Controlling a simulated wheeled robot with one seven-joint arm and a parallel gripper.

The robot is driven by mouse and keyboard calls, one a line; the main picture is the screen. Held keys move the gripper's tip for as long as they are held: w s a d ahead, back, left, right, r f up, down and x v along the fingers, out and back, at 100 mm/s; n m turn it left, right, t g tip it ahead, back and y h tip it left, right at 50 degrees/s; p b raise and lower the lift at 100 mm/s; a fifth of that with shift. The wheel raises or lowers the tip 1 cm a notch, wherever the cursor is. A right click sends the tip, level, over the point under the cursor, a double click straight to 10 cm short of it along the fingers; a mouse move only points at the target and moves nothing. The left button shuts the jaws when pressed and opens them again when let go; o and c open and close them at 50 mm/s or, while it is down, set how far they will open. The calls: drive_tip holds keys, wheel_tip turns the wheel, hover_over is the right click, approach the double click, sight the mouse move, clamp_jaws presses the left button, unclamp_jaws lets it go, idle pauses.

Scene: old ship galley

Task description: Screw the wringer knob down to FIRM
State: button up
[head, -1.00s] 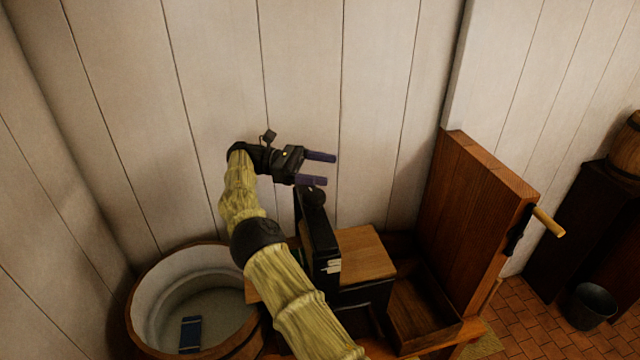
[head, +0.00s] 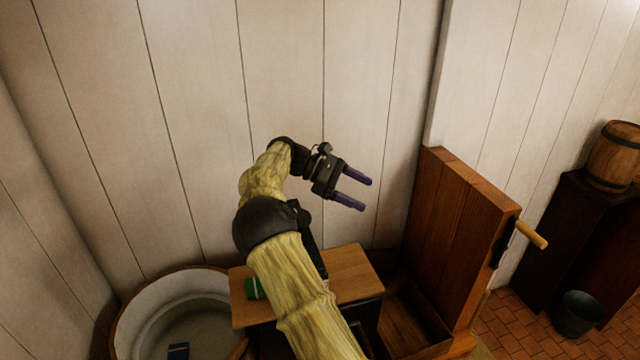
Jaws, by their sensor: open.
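The wringer (head: 314,252) is a dark upright frame beside a wooden board, mostly hidden behind my arm. Its knob cannot be told apart now from the dark parts by my elbow. I cannot read any marking such as FIRM. My gripper (head: 366,194) is open and empty, its two purple fingers spread and pointing right. It appears above and to the right of the wringer in the picture, apart from it, with pale wall behind.
A wooden board (head: 352,268) carries a green item (head: 254,288). A round tub (head: 125,325) at lower left holds a blue item (head: 178,350). A tall wooden panel (head: 465,225) with a crank handle (head: 531,234) stands right. A bucket (head: 578,313) and barrel (head: 614,157) are farther right.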

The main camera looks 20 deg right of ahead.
drive_tip(key=s+d+f+m+t+y, duration=0.2)
drive_tip(key=s+f+m+t+y, duration=0.15)
drive_tip(key=s+f+y, duration=0.35)
drive_tip(key=s+a+f+m+t+y, duration=0.1)
drive_tip(key=s+a+m+t+y, duration=0.1)
drive_tip(key=s+a, duration=0.6)
drive_tip(key=s+a+f+m+t+y, duration=0.2)
drive_tip(key=s+a+m+t, duration=0.2)
drive_tip(key=s+a, duration=0.4)
drive_tip(key=shift+s+f+m+y, duration=0.3)
drive_tip(key=shift+s+m, duration=0.25)
drive_tip(key=shift+s, duration=0.65)
drive_tip(key=shift+c, duration=0.5)
